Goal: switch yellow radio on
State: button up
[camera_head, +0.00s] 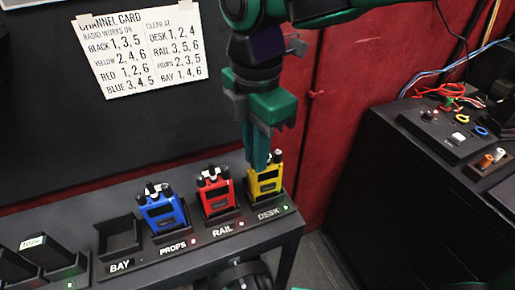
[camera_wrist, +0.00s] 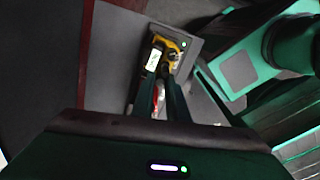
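The yellow radio (camera_head: 266,184) stands upright in the dock labelled DESK, at the right end of the dark shelf. Dark knobs show on its top, and a green light is lit by the dock. My gripper (camera_head: 257,163) points down with its green fingertips at the radio's top, overlapping its upper left part. I cannot tell whether they touch. In the wrist view the yellow radio (camera_wrist: 172,43) shows just beyond my two fingers, which sit close together. Their tips are too unclear to judge the gap. The fingers hide part of the radio.
A red radio (camera_head: 215,195) stands at RAIL and a blue radio (camera_head: 162,211) at PROPS. The BAY dock (camera_head: 119,238) is empty. A channel card (camera_head: 143,50) on the wall lists yellow 2, 4, 6 and desk 1, 2, 4. A black cabinet (camera_head: 400,150) stands right.

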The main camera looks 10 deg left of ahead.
grip_shut()
jog(key=shift+m, duration=2.8)
jog(key=o, duration=0.6)
grip_release()
jog(key=shift+r, duration=0.1)
notch_tip(320, 180, up, 11)
jog(key=shift+f, duration=0.2)
